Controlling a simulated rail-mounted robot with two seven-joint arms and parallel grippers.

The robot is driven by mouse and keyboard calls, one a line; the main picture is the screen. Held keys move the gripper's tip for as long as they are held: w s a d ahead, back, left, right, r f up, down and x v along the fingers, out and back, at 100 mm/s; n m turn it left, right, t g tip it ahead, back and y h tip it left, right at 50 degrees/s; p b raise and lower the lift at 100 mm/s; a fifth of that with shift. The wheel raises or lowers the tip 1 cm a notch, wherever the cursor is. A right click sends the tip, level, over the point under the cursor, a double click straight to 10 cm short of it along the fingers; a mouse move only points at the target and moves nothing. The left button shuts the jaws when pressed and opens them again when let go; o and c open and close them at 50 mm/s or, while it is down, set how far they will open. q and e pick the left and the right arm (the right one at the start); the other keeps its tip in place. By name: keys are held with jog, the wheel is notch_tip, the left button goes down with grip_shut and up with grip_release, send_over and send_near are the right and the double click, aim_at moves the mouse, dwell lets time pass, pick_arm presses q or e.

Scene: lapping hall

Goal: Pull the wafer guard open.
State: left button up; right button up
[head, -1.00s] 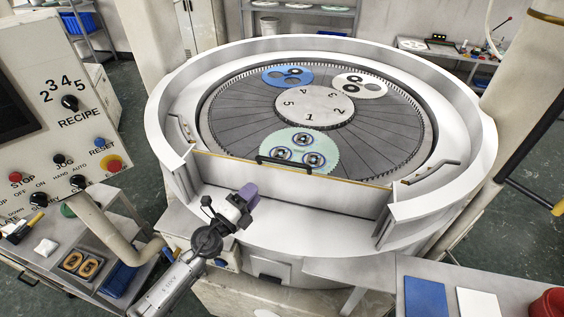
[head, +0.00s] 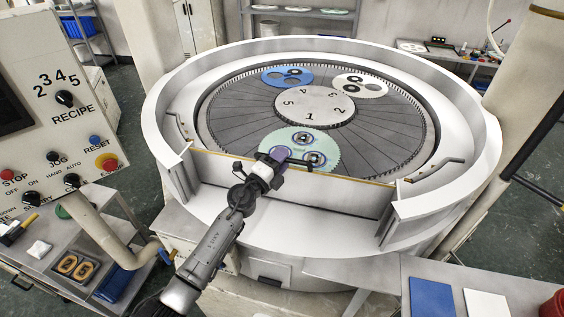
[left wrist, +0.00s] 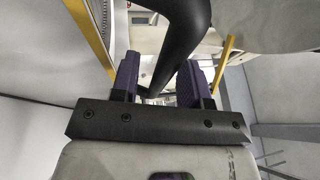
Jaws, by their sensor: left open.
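The wafer guard (head: 325,190) is a pale panel with a yellow top edge, standing upright across the front gap of the white machine ring. Its black bar handle (head: 304,163) is partly hidden behind my left gripper (head: 277,156), which is at the handle's left part. In the left wrist view, my left gripper's purple fingers (left wrist: 160,80) are apart, and the black handle (left wrist: 178,42) runs between them. I cannot tell whether either finger touches it. The guard's yellow edge (left wrist: 92,38) also shows there. My right gripper is in neither view.
Behind the guard is the round lapping plate (head: 235,125) with a green carrier (head: 329,145), a blue carrier (head: 275,78) and a white carrier (head: 372,88). The control panel (head: 70,130) stands at left. A side table with a blue mat (head: 431,297) is at front right.

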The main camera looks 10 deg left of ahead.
pick_arm(q)
jog(key=shift+w+d, duration=0.15)
jog(key=shift+w, duration=0.05)
grip_shut()
dwell(0.4)
